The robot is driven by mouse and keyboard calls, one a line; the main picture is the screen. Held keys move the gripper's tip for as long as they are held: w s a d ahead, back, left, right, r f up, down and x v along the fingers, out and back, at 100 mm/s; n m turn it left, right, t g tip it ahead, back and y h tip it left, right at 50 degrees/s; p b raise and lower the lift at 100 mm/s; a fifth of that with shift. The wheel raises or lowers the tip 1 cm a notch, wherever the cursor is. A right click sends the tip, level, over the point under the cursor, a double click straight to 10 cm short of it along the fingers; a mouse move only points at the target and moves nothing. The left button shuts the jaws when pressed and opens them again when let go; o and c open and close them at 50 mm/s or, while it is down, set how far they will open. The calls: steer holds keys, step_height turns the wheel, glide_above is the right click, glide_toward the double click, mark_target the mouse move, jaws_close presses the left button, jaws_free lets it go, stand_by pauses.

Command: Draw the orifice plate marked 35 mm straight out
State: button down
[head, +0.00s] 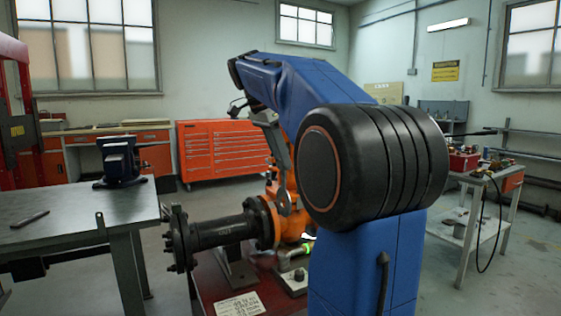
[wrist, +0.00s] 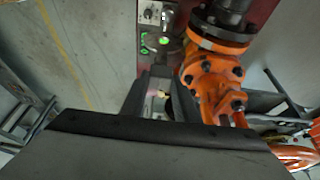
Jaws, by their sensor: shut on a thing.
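The orange gate valve (wrist: 212,75) stands just right of my gripper in the wrist view, bolted to a dark flange (wrist: 222,38) above it. My gripper (wrist: 160,97) is shut on a small pale part (wrist: 160,92) beside the valve. Most of that part is hidden between the fingers, and no 35 mm mark can be read, so I cannot tell if it is the orifice plate. In the head view the valve (head: 288,210) is partly covered by my arm, at the right end of a dark flanged pipe (head: 222,233).
A small panel with green lights (wrist: 152,42) is close above my gripper in the wrist view. A workbench with a vise (head: 120,160) stands left. A printed card (head: 238,304) lies on the red stand. A table with tools (head: 470,175) stands right. Orange drawers line the back wall.

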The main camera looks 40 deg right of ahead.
steer(key=shift+r, duration=1.3)
steer(key=shift+a, duration=0.1)
